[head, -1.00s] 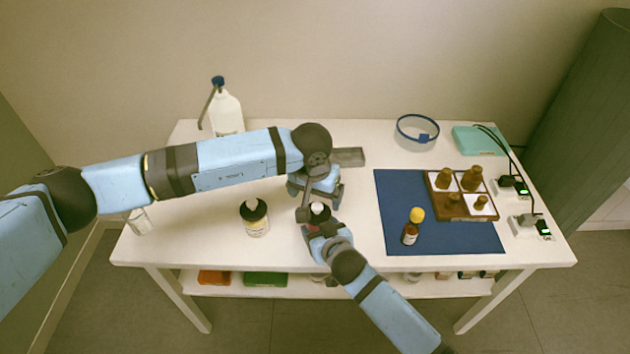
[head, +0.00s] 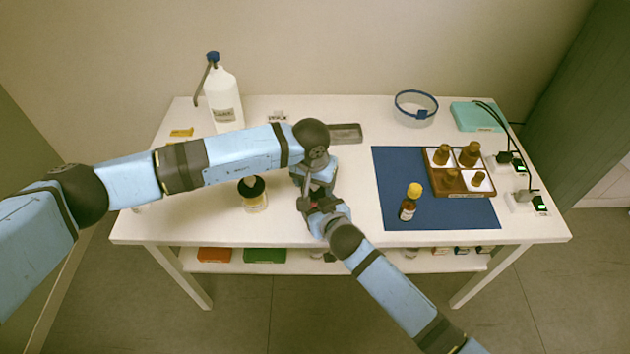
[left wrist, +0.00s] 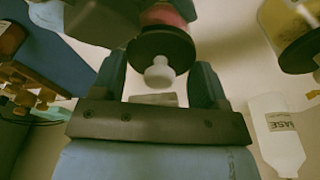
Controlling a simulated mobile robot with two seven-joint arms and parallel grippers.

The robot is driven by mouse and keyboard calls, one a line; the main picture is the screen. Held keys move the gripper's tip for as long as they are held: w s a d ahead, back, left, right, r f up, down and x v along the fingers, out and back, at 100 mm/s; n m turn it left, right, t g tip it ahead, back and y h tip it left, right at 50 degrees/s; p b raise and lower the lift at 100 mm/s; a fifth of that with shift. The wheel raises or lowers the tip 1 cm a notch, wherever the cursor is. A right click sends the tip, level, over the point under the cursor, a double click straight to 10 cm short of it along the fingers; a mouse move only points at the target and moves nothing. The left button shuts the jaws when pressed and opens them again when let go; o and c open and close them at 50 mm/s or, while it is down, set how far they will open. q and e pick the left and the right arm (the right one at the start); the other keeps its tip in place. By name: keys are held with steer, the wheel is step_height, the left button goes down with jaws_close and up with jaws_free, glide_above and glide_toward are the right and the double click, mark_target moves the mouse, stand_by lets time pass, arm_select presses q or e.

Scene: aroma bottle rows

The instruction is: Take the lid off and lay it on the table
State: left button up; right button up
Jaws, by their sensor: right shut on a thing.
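A jar with a pink-red body (left wrist: 168,14), a wide black lid and a white knob (left wrist: 159,73) shows at the top of the left wrist view. In the head view my right gripper (head: 318,205) is shut on this jar near the table's front; the arms mostly hide it there. My left gripper (head: 315,178) is right beside it. In the left wrist view the fingers of my left gripper (left wrist: 160,80) are apart, with the knob between them and a gap on each side. The lid (left wrist: 162,46) is on the jar. The white table (head: 290,225) lies below.
A yellow-labelled jar with a black top (head: 253,195) stands left of the grippers. A white wash bottle (head: 226,100) and a grey tray (head: 345,133) are behind. On the right, a blue mat (head: 450,215) bears an amber bottle (head: 407,210) and a wooden rack (head: 455,188) of several brown bottles.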

arm_select(q)
steer(key=shift+r, duration=0.15)
stand_by(0.4)
steer(key=shift+r, duration=0.95)
steer(key=shift+r, duration=0.1)
steer(key=shift+r, duration=1.9)
arm_select(e)
steer(key=o, duration=1.3)
steer(key=shift+o, duration=0.2)
